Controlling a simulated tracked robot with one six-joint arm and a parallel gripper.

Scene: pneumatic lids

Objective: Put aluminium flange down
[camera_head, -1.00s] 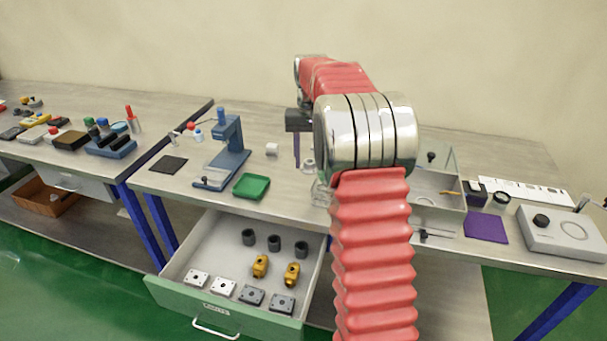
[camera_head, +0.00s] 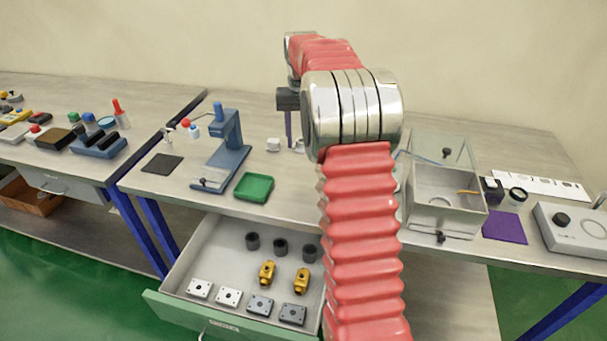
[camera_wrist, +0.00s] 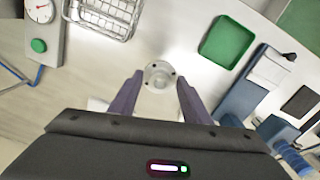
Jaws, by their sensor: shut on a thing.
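The aluminium flange (camera_wrist: 159,76) is a pale, shiny round part with a central hub, between the fingertips in the wrist view. My gripper (camera_wrist: 159,82) is shut on it, one purple finger on each side. The grey table top shows around it; I cannot tell whether the flange touches the table. In the head view my gripper (camera_head: 288,128) is over the table, right of the blue press, partly hidden by my arm. A small pale part just below it there may be the flange.
A green tray (camera_wrist: 228,40) and a blue press (camera_head: 226,150) stand nearby. A wire basket (camera_wrist: 105,14) and a gauge with a green button (camera_wrist: 40,45) are also close. A small white part (camera_head: 273,145) stands beside my gripper. The drawer (camera_head: 210,250) is open with several parts inside.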

